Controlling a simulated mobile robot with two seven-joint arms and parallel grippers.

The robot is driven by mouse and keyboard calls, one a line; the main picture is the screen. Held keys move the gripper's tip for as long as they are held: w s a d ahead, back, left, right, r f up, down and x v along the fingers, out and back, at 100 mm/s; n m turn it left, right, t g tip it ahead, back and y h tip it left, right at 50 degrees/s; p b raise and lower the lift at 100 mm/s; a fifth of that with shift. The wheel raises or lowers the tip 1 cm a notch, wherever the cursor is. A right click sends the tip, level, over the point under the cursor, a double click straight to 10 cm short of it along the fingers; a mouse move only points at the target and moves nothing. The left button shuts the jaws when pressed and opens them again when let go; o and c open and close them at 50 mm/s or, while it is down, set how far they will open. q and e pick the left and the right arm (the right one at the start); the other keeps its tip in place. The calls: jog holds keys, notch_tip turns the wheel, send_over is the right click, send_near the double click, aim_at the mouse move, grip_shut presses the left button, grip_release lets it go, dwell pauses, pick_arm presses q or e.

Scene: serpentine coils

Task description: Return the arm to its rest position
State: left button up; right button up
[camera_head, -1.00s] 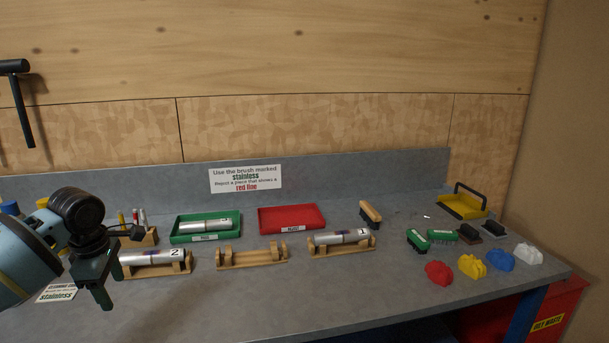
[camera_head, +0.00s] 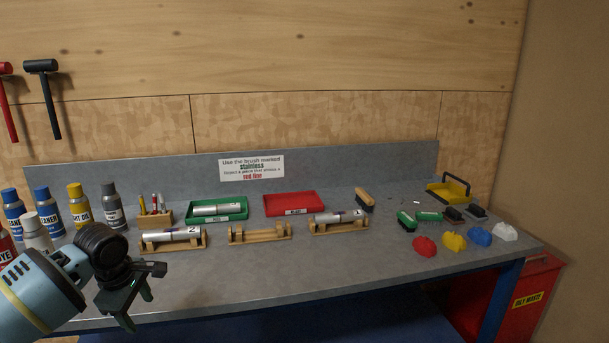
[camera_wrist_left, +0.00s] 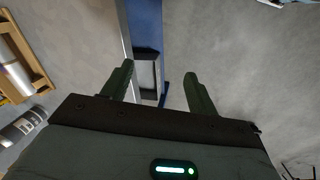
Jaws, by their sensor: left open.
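My left arm enters the head view at the lower left. Its gripper (camera_head: 136,302) is open and empty, in front of the bench's near edge in the picture and apart from the metal pieces. In the left wrist view the two green fingers (camera_wrist_left: 160,74) stand apart with nothing between them. A blue beam (camera_wrist_left: 144,30) shows beyond them. My right gripper is not in view.
Metal cylinders rest on the left wooden cradle (camera_head: 146,247) and right cradle (camera_head: 315,230); the middle cradle (camera_head: 258,238) is empty. A green tray (camera_head: 240,214) holds a cylinder; the red tray (camera_head: 318,207) looks empty. Bottles (camera_head: 80,206) crowd the left. Brushes (camera_head: 428,216) lie right.

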pick_arm(q)
jog(key=s+d+f+m+t+h, duration=0.1)
jog(key=s+d+f+m, duration=0.25)
jog(key=d+f, duration=0.3)
jog(key=s+d+f+m+t+h, duration=0.1)
jog(key=s+d+f+m, duration=0.1)
jog(key=d+f+m, duration=0.45)
jog(key=s+d+f+m+t+h, duration=0.1)
jog(key=s+d+f+m, duration=0.15)
jog(key=d+f, duration=0.45)
jog(key=s+f+m+t, duration=0.2)
jog(key=s+f+m, duration=0.2)
jog(key=s, duration=0.7)
jog(key=s+f+m+t+y, duration=0.1)
jog(key=s+f+m+t, duration=0.1)
jog(key=s, duration=0.9)
jog(key=shift+s+f+m, duration=0.2)
jog(key=shift+f+m, duration=0.7)
jog(key=shift+m, duration=0.15)
jog(key=shift+a, duration=0.1)
